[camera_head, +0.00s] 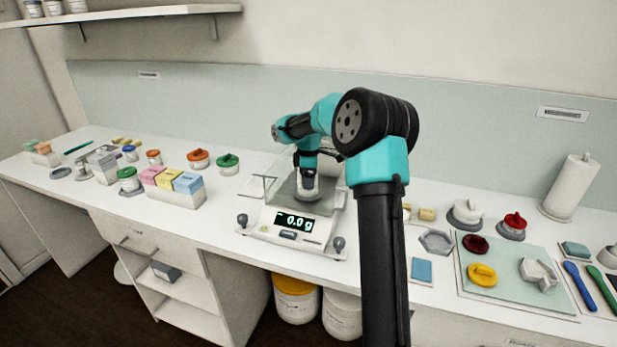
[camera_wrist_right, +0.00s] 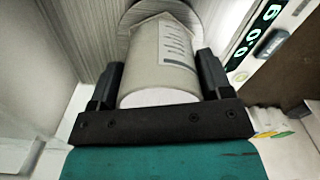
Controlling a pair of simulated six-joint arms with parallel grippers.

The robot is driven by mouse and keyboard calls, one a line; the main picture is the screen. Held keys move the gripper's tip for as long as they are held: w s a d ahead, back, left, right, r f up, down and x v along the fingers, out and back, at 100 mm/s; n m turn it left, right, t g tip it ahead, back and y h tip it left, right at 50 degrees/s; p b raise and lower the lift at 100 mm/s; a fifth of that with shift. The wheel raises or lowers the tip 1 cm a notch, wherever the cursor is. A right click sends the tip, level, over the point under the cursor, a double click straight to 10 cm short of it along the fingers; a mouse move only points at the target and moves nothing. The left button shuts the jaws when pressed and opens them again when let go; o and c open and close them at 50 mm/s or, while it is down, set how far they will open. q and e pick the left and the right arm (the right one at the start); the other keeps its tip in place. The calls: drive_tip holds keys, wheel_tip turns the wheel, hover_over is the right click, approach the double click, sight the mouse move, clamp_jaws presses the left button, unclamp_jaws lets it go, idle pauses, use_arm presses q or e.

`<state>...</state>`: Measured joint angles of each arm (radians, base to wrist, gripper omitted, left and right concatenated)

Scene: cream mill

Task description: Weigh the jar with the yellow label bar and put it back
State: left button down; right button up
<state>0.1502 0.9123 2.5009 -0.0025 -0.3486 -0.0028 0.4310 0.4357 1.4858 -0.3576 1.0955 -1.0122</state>
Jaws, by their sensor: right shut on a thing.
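My right gripper (camera_head: 308,168) reaches down into the weighing area of the scale (camera_head: 262,232). It is shut on a pale jar (camera_head: 307,190), just above or on the round weighing pan; I cannot tell if they touch. In the right wrist view the jar (camera_wrist_right: 165,70) sits between the two fingers. Its white label with print is partly seen, and no yellow bar shows on the visible part. The scale display (camera_head: 294,221) reads 0.0 g. Clear panels stand around the pan. My left gripper is out of view.
Left of the scale stand a box of pink, yellow and blue blocks (camera_head: 172,198) and jars with green (camera_head: 228,162) and orange (camera_head: 198,157) lids.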

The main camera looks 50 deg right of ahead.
drive_tip(key=o, duration=1)
wheel_tip(320, 180, up, 17)
drive_tip(key=shift+r, duration=0.2)
drive_tip(key=shift+w, duration=0.1)
idle(0.6)
